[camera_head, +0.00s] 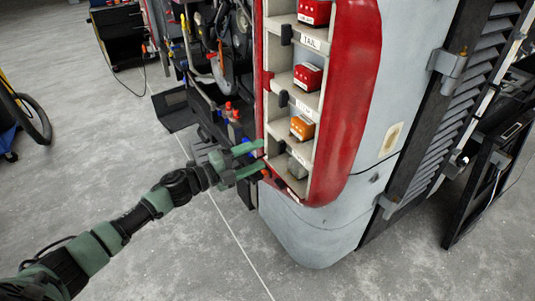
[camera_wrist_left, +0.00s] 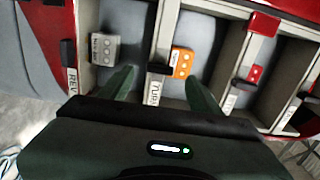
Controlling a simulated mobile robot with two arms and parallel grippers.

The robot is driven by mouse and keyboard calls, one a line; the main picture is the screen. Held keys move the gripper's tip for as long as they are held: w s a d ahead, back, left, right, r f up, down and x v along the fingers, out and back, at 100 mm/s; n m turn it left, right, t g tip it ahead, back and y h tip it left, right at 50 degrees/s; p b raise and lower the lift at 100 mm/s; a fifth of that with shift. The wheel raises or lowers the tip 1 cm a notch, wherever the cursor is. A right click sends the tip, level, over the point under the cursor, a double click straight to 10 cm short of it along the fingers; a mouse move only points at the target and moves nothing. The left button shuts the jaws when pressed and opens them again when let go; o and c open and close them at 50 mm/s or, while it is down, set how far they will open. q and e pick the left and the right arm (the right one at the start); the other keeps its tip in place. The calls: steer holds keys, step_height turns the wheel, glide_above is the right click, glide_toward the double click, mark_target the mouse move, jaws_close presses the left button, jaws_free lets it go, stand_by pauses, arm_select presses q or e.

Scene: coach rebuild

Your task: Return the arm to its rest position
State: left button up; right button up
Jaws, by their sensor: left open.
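My left gripper (camera_head: 262,156) is open with its green fingers spread, at the left edge of the lower part of the lamp housing (camera_head: 352,110). In the left wrist view, the fingers (camera_wrist_left: 162,90) are apart with nothing held between them. A grey block (camera_head: 296,168) sits in the lowest compartment; it also shows in the left wrist view (camera_wrist_left: 104,48), beyond the fingers. An orange block (camera_head: 302,127) sits in the compartment above; it also shows in the left wrist view (camera_wrist_left: 181,62). My right gripper is not in view.
A red block (camera_head: 308,77) and another red block (camera_head: 314,12) sit in the upper compartments. The coach's grey body panel (camera_head: 310,228) lies below. A cluttered workbench area stands behind the gripper. A wheel (camera_head: 36,120) shows at far left. The floor at lower left is open.

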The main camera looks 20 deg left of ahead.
arm_select(q)
steer(key=shift+s+a, duration=0.3)
steer(key=shift+s, duration=0.15)
